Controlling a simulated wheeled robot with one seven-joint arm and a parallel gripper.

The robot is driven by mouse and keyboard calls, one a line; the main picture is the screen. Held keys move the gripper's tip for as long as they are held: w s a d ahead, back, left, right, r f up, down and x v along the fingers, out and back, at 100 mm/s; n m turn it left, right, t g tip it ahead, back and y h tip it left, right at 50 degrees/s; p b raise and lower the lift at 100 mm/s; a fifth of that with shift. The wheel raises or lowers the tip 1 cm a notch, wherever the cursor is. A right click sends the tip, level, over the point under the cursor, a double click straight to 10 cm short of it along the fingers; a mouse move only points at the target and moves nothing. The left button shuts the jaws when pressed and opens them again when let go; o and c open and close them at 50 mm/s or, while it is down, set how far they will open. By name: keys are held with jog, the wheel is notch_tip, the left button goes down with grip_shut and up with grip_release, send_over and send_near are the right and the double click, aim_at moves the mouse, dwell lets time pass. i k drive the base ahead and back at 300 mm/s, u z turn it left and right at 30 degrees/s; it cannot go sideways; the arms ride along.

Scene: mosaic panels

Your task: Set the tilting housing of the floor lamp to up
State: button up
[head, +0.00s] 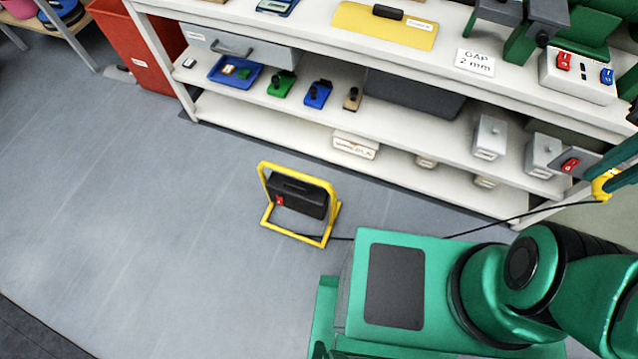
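The floor lamp stands on the grey floor near the middle of the head view. Its yellow tube frame (265,183) is upright on the floor. The black tilting housing (298,198) sits inside the frame, with a red switch (279,200) on its left side. I see mostly the housing's back and top; which way its face points is hard to tell. A black cable runs from the lamp to the right behind my green base. My gripper is not in view; only green arm links show at the lower right, apart from the lamp.
A white shelf bench (255,122) with trays, small blocks and boxes stands behind the lamp. A red bin (150,50) is at the upper left. The cable (500,221) reaches a yellow plug (601,186) at the right. The floor left of the lamp is clear.

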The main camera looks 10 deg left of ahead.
aim_at(309, 199)
jog(key=z, duration=0.8)
jog(key=k, duration=2.35)
jog(key=u, duration=1)
jog(key=i, duration=1)
